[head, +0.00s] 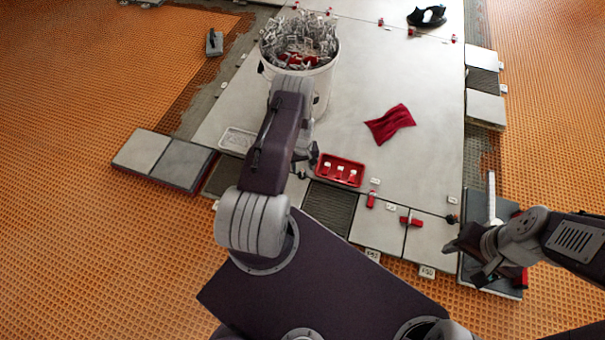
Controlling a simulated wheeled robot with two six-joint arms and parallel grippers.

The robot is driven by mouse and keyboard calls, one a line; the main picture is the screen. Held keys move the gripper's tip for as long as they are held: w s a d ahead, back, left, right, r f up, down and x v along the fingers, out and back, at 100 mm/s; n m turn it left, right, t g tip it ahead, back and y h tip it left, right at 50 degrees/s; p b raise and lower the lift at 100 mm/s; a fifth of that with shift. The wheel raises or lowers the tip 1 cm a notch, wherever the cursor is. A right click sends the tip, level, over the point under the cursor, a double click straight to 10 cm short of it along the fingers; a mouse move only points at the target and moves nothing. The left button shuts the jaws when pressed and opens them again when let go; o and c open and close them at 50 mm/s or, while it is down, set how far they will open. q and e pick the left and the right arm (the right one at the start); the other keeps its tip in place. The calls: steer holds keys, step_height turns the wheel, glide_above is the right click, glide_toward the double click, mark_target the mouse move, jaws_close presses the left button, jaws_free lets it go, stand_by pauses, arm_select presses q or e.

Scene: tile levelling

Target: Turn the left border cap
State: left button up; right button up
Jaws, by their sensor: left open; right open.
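Two red caps stand at the front border in the head view: the left one (371,199) at the top left corner of a small border tile (376,232), the right one (410,221) on the joint between two border tiles. The left cap's bar points roughly away from me, the right one's lies crosswise. My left gripper (308,168) is mostly hidden behind my own arm; it is open, left of the left cap and beside the red tray. My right gripper (459,243) is open, right of the border tiles.
A red tray (328,178) holds small white and red parts. A bucket (322,82) full of clips stands behind my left arm. A red cloth (390,123) lies on the large tiles. Dark slabs (512,291) lie under my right gripper. Small white tags sit near the caps.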

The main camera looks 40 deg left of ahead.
mark_target(302, 170)
arm_select(q)
step_height(302, 170, down, 3)
steer(key=shift+f+b, duration=0.1)
steer(key=shift+b, duration=0.45)
steer(key=shift+r, duration=0.2)
arm_select(e)
step_height(302, 170, down, 2)
steer(key=shift+f, duration=0.1)
arm_select(q)
jaws_close()
